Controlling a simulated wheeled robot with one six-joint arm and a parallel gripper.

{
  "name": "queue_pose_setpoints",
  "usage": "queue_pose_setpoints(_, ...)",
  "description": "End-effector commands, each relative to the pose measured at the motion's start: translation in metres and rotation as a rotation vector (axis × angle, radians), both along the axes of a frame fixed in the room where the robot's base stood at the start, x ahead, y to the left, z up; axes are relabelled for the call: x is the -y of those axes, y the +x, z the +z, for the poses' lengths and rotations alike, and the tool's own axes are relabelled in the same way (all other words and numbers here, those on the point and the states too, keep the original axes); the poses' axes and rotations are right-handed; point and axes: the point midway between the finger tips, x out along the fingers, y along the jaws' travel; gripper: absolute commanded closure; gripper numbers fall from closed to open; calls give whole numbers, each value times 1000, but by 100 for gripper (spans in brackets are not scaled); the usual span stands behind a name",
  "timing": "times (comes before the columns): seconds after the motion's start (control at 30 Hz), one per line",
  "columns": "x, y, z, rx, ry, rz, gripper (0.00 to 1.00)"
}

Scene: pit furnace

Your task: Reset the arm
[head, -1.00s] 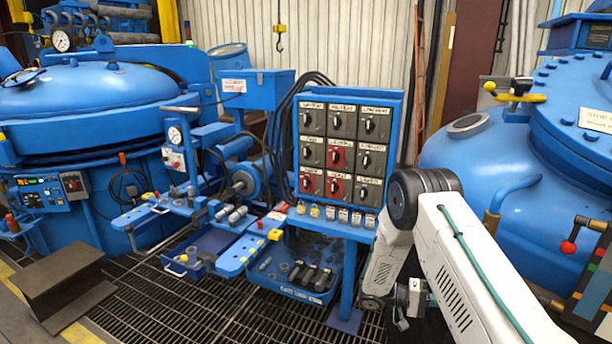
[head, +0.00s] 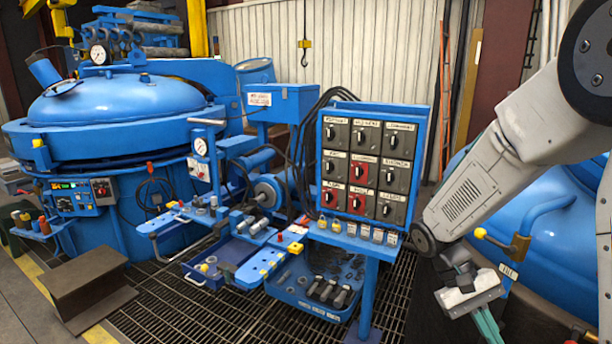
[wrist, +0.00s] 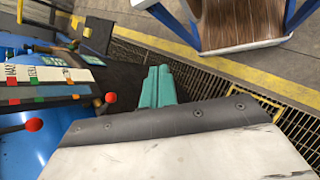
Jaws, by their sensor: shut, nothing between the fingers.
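My gripper (head: 487,324) is at the lower right of the head view, right of the switch panel and pointing down. Its teal fingers also show in the wrist view (wrist: 158,86), side by side and closed together with nothing between them. My arm comes in from the upper right and hides part of the right blue vessel. The fingertips are close to the bottom edge of the head view.
The switch panel (head: 368,165) stands left of my arm, above a blue tray (head: 312,287) of parts. A blue vessel (head: 125,105) is at left. The wrist view shows red-knobbed levers (wrist: 33,124), floor grating (wrist: 205,75) and a wooden-topped stand (wrist: 238,25).

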Motion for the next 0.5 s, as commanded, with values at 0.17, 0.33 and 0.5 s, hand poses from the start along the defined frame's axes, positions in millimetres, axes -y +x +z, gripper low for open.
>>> queue_pose_setpoints(0.17,-21,-32,40,133,160,6,100)
queue_pose_setpoints(0.33,-40,-62,70,272,286,22,100)
queue_pose_setpoints(0.5,-57,-92,93,423,383,38,100)
